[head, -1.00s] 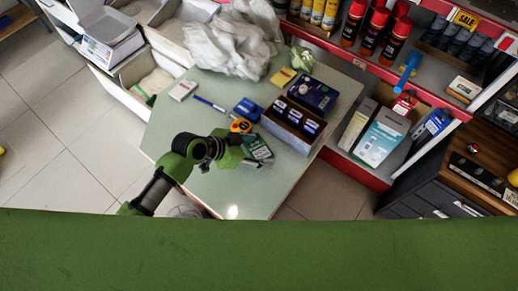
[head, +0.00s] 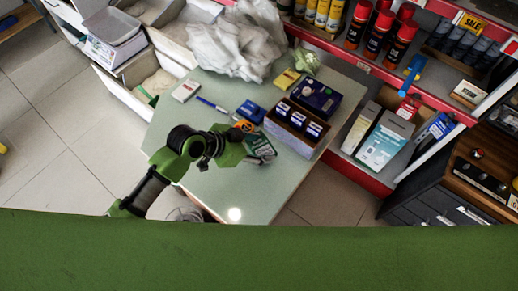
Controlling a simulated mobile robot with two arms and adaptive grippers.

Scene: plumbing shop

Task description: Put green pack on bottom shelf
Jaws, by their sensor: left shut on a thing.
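The green pack (head: 259,144) is at the front right part of the pale green table (head: 205,132), beside the dark box of small packs. My left gripper (head: 262,157) reaches in from the left and is shut on the green pack, covering part of it. I cannot tell whether the pack is lifted clear of the table. The shelf unit stands to the right; its lowest shelf in view has a red front edge (head: 358,178) and holds upright white and teal boxes (head: 384,141). My right gripper is not in view.
On the table are a dark box with small packs (head: 296,126), a navy box (head: 316,96), a blue pack (head: 250,111), an orange tape measure (head: 244,125) and a crumpled white bag (head: 236,42). Red spray cans (head: 377,33) stand on the shelf above. A drawer cabinet (head: 440,202) is at lower right.

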